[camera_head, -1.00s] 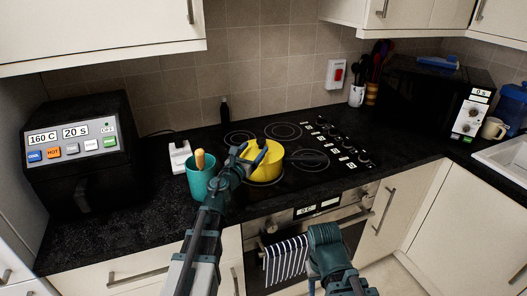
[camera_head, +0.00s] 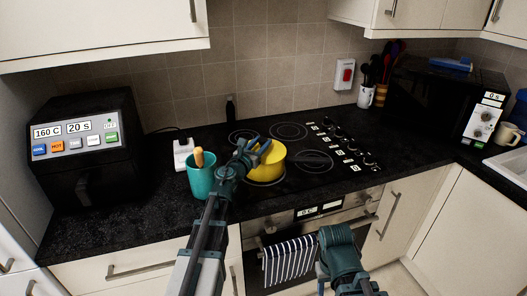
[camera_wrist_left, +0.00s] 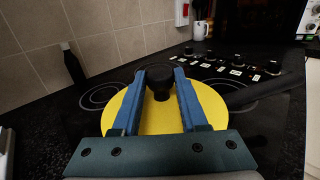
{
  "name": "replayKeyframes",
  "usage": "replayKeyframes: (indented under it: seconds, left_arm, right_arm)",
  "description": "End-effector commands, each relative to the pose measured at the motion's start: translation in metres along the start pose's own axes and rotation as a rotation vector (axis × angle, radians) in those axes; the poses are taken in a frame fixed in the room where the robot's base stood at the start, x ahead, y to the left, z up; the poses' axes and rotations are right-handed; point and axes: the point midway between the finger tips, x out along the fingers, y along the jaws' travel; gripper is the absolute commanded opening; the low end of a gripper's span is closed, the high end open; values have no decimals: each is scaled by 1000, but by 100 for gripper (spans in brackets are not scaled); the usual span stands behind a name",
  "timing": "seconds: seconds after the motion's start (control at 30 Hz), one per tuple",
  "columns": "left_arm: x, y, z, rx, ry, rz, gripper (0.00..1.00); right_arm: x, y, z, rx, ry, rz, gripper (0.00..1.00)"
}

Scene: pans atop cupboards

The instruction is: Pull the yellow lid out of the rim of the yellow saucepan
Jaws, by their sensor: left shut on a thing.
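The yellow saucepan (camera_head: 272,172) stands on the front left ring of the black hob. The round yellow lid (camera_wrist_left: 154,122), with a black knob (camera_wrist_left: 160,89), fills the middle of the left wrist view. My left gripper (camera_head: 263,147) is over the pan. Its blue fingers (camera_wrist_left: 161,75) lie on both sides of the knob and are shut on it. The fingers and wrist hide part of the pan's top, so I cannot tell if the lid sits in the rim or above it. My right arm is low at the front right; its fingers are mostly hidden.
A teal pot (camera_head: 202,180) with a wooden-handled utensil stands close left of my left wrist. A white socket box (camera_head: 184,154) and a black fryer (camera_head: 84,150) are further left. A dark bottle (camera_head: 230,108) stands behind the hob. The other rings are bare.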

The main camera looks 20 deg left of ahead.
Motion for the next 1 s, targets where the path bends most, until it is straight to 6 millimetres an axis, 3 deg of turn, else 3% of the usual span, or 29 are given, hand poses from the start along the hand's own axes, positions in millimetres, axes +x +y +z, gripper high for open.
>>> replayKeyframes:
  seconds: [0.57,0.77,1.0]
  left_arm:
    - [0,0,6,0,0,0,0]
    - [0,0,18,0,0,0,0]
    - [0,0,49,0,0,0,0]
  right_arm:
    - [-6,1,0,0,0,0,50]
    - [-18,2,1,0,0,0,50]
    - [-49,5,3,0,0,0,50]
